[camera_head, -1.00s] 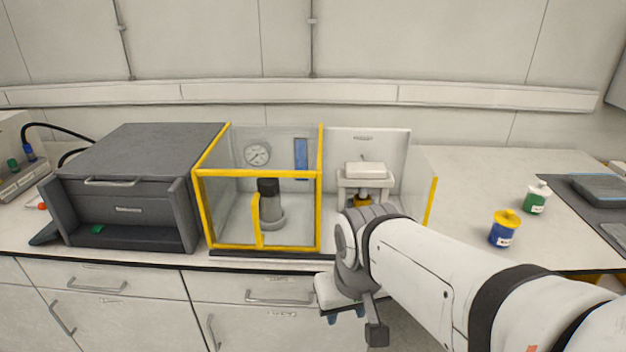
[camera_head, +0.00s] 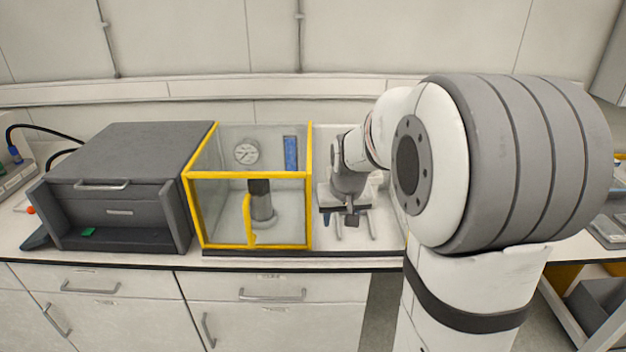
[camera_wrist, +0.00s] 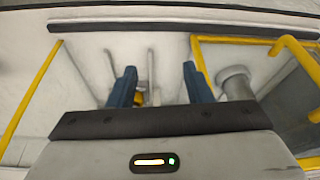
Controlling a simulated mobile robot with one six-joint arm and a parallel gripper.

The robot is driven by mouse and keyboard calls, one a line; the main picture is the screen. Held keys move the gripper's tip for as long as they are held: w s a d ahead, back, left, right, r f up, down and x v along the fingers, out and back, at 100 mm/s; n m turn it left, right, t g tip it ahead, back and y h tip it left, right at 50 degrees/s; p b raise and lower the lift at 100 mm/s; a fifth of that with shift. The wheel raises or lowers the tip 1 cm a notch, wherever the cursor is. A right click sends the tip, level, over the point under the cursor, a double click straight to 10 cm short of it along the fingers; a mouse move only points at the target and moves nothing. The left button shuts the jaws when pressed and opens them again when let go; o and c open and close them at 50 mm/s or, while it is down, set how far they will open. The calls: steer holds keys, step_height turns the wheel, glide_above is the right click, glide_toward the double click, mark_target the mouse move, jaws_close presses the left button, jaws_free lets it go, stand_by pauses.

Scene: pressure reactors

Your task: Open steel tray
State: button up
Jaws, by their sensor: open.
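No part is plainly marked as the steel tray. The dark grey steel unit (camera_head: 140,150) stands at the left of the bench, with a bar handle (camera_head: 102,186) on its upper front panel, which looks closed. Below that panel is a low open slot with a small green item (camera_head: 89,232). My gripper (camera_head: 341,213) is well to the right of this unit, in front of the white open bay beside the yellow-framed enclosure. In the wrist view, my gripper (camera_wrist: 158,85) has its two blue fingers apart, with nothing held between them.
The yellow-framed clear enclosure (camera_head: 248,246) stands between the grey unit and my gripper, holding a dark-topped cylinder (camera_head: 261,202); the cylinder also shows in the wrist view (camera_wrist: 236,83). Bench drawers with bar handles (camera_head: 272,294) lie below. My arm hides much of the right bench.

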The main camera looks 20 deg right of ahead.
steer(key=w+d+f+m+p, duration=0.1)
steer(key=w+d+f, duration=0.2)
steer(key=w+d, duration=0.25)
steer(key=w+d+f+p, duration=0.1)
steer(key=w+d+f, duration=0.35)
steer(key=w, duration=0.25)
steer(key=shift+t+h, duration=0.3)
steer(key=x, duration=0.6)
steer(key=shift+w+d+f+p, duration=0.1)
steer(key=shift+w+f+p, duration=0.15)
steer(key=shift+f+p, duration=0.05)
jaws_close()
